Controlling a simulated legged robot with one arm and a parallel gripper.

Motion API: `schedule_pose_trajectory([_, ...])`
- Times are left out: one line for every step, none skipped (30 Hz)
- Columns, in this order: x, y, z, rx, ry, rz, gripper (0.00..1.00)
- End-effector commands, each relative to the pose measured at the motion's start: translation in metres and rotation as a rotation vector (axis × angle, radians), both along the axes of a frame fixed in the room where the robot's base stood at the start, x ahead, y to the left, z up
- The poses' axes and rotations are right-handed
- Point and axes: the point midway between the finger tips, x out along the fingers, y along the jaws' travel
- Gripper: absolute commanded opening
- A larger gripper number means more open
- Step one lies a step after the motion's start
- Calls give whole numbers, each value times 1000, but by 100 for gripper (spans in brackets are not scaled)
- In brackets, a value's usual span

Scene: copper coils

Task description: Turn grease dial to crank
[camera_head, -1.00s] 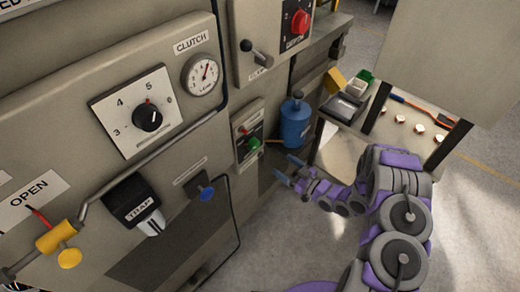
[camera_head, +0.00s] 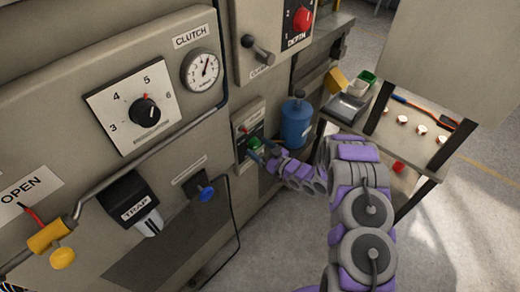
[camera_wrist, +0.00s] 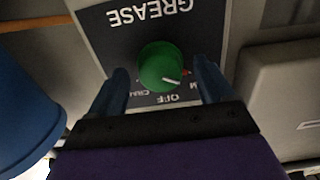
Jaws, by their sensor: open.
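The grease panel (camera_wrist: 110,42) is a dark plate with a light border, its lettering upside down in the wrist view. The round green grease dial (camera_wrist: 160,66) has a white pointer line aimed toward the lower right there, between the partly hidden labels. In the head view the green dial (camera_head: 254,144) sits on the small panel on the machine side. My gripper (camera_wrist: 166,82) is open, with one blue finger on each side of the dial. I cannot tell whether either finger touches it. In the head view my gripper (camera_head: 262,152) is right at the panel.
A blue canister (camera_head: 296,124) stands just right of the panel and fills the left of the wrist view. A black lever (camera_head: 256,48) and the red depth dial (camera_head: 303,19) are above. A blue knob (camera_head: 207,194) is lower left. A bench (camera_head: 436,158) stands at right.

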Motion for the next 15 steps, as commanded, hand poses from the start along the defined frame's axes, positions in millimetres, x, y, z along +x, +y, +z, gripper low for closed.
schedule_pose_trajectory([1, 0, 0, 0, 0, 0, 81])
schedule_pose_trajectory([1, 0, 0, 0, 0, 0, 81])
schedule_pose_trajectory([1, 0, 0, 0, 0, -1, 81])
schedule_pose_trajectory([1, 0, 0, 0, 0, -1, 81])
schedule_pose_trajectory([1, 0, 0, 0, 0, -1, 81])
schedule_pose_trajectory([1, 0, 0, 0, 0, -1, 81])
schedule_pose_trajectory([1, 0, 0, 0, 0, -1, 81])
schedule_pose_trajectory([1, 0, 0, 0, 0, -1, 78])
schedule_pose_trajectory([1, 0, 0, 0, 0, -1, 74])
schedule_pose_trajectory([1, 0, 0, 0, 0, -1, 72])
schedule_pose_trajectory([1, 0, 0, 0, 0, -1, 69])
schedule_pose_trajectory([1, 0, 0, 0, 0, -1, 65])
schedule_pose_trajectory([1, 0, 0, 0, 0, -1, 62])
schedule_pose_trajectory([1, 0, 0, 0, 0, -1, 59])
schedule_pose_trajectory([0, 0, 0, 0, 0, -1, 55])
